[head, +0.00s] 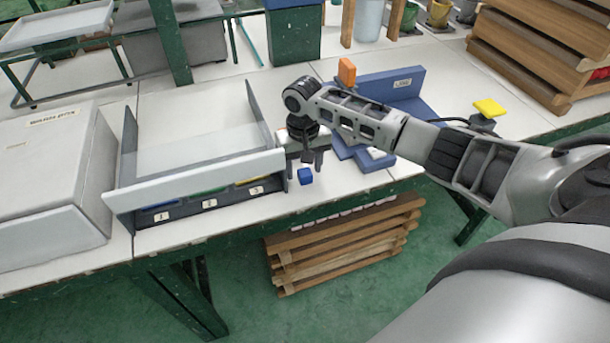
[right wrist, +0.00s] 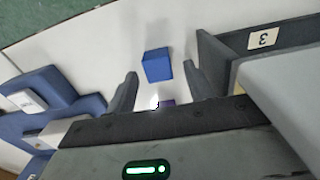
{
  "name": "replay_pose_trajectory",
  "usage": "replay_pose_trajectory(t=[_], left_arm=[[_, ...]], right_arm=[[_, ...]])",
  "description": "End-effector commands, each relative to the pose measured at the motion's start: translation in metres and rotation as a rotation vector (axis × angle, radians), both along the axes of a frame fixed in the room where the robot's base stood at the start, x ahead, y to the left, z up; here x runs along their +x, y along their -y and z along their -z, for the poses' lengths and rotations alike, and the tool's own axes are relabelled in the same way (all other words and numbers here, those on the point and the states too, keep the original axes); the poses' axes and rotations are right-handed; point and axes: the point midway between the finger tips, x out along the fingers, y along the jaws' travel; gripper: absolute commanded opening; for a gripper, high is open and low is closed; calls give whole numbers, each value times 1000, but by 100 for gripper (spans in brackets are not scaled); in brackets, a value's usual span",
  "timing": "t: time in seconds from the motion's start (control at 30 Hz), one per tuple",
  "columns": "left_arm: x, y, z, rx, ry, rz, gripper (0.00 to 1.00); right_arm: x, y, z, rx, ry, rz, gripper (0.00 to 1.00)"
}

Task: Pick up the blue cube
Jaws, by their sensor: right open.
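The blue cube (head: 305,176) sits on the white table near its front edge, just right of the grey tray frame with numbered slots. My right gripper (head: 312,163) is open and pointing down just above and behind the cube. In the right wrist view the blue cube (right wrist: 157,65) lies on the white surface ahead of the open fingers (right wrist: 160,85), roughly centred between them and not gripped. My left gripper is in neither view.
The grey frame (head: 200,170) with slots labelled 1, 2 and 3 stands close on the left. Blue fixtures (head: 365,155) stand close on the right. An orange block (head: 346,71) and a yellow block (head: 489,108) are farther off. Wooden trays (head: 340,240) are stacked below the table.

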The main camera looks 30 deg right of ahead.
Motion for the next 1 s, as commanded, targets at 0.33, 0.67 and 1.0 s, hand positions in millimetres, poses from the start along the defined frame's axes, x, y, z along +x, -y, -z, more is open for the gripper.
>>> replay_pose_trajectory(t=[0.33,0.67,1.0], left_arm=[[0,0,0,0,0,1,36],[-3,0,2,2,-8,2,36],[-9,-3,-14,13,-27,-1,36]], right_arm=[[0,0,0,0,0,0,11],[0,0,-1,0,1,0,5],[0,0,-26,2,1,0,5]])
